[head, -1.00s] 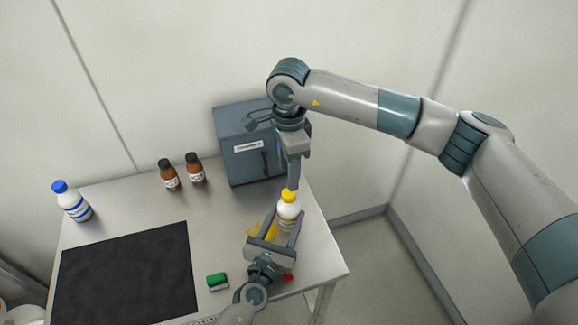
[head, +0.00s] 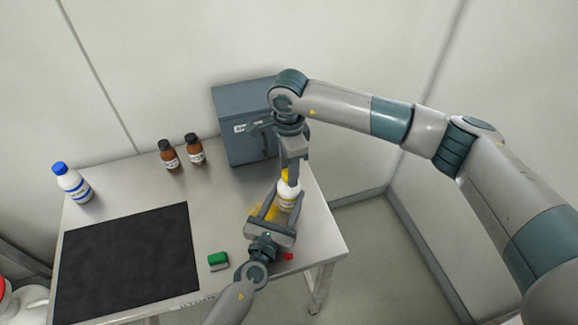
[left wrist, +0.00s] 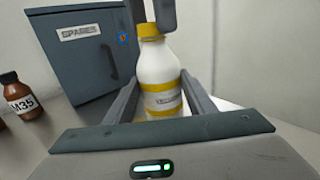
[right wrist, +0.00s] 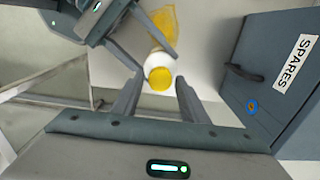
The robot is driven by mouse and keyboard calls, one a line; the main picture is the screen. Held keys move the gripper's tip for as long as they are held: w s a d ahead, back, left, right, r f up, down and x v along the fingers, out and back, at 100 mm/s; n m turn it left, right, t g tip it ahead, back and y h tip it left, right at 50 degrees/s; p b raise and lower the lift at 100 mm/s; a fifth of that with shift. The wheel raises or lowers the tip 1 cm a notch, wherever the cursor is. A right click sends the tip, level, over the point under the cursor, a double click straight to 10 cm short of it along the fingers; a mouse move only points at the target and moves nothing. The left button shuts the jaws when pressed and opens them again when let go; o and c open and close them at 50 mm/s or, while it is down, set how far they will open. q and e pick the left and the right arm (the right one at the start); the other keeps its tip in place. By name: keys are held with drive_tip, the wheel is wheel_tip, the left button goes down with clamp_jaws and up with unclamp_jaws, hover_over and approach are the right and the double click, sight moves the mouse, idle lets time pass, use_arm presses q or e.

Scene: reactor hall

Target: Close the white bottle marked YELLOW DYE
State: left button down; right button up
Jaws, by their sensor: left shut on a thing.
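The white bottle with yellow bands (left wrist: 158,80) stands upright at the table's right side. A yellow cap (left wrist: 149,31) sits on its neck; I cannot tell how tightly. My left gripper (head: 275,205) is shut around the bottle's body from the front. My right gripper (right wrist: 158,88) points down from above, with its two fingers apart on either side of the cap. In the right wrist view the cap (right wrist: 160,79) shows between the fingertips, with a gap around it. In the head view a right finger hides part of the cap.
A grey SPARES cabinet (head: 236,125) stands close behind the bottle. Brown bottles (head: 168,155), a blue-capped white bottle (head: 72,183), a black mat (head: 125,265) and a green-topped block (head: 218,261) are to the left. A yellow patch (right wrist: 166,18) lies beside the bottle.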

drive_tip(key=c, duration=0.9)
drive_tip(key=shift+o, duration=0.2)
drive_tip(key=m, duration=0.8)
drive_tip(key=o, duration=1.3)
drive_tip(key=shift+c, duration=0.2)
drive_tip(key=shift+r, duration=0.1)
wheel_tip(320, 180, up, 12)
